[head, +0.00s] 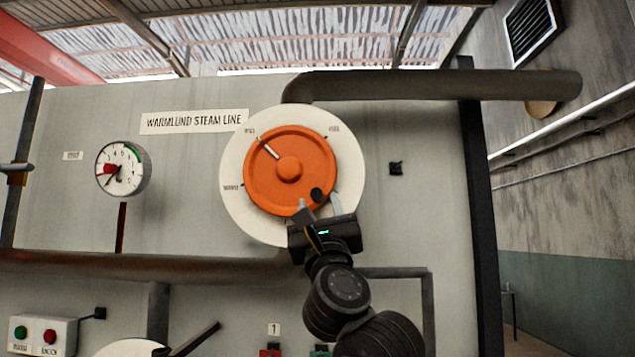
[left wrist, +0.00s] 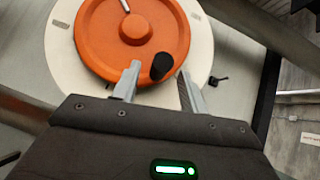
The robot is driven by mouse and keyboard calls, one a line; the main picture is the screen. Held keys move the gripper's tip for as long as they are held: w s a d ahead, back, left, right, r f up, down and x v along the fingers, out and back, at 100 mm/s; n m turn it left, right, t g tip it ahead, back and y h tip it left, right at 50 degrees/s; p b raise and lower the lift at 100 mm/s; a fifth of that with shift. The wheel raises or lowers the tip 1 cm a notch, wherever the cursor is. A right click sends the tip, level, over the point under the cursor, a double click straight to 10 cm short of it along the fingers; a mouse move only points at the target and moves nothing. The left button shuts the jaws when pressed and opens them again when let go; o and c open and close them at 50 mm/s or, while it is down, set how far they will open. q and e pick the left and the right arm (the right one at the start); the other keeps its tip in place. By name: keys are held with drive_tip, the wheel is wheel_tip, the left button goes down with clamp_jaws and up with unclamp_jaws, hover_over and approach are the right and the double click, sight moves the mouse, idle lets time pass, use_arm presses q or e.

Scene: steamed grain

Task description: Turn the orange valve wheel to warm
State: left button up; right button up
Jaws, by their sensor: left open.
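The orange valve wheel (head: 262,180) is mounted on a round white dial plate (head: 235,205) on the grey panel. Its white pointer line (head: 269,148) points to the upper left, near a mark on the dial. A "WARM" style label (head: 231,187) sits at the dial's left; the lettering is small. A black knob (head: 317,195) stands on the wheel's lower right. My left gripper (head: 318,204) is open at the wheel's lower right edge. In the left wrist view, the black knob (left wrist: 162,66) lies between the open fingertips (left wrist: 158,76); contact cannot be told. My right gripper is not visible.
A pressure gauge (head: 124,168) is at the left. A thick pipe (head: 430,85) runs above the wheel and another pipe (head: 150,265) below it. A button box (head: 42,335) is at the lower left. A small black fitting (head: 396,168) is right of the dial.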

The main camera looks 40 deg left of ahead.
use_arm(q)
drive_tip(key=shift+p+x, duration=0.8)
drive_tip(key=shift+x, duration=1.15)
drive_tip(key=shift+c, duration=0.4)
clamp_jaws()
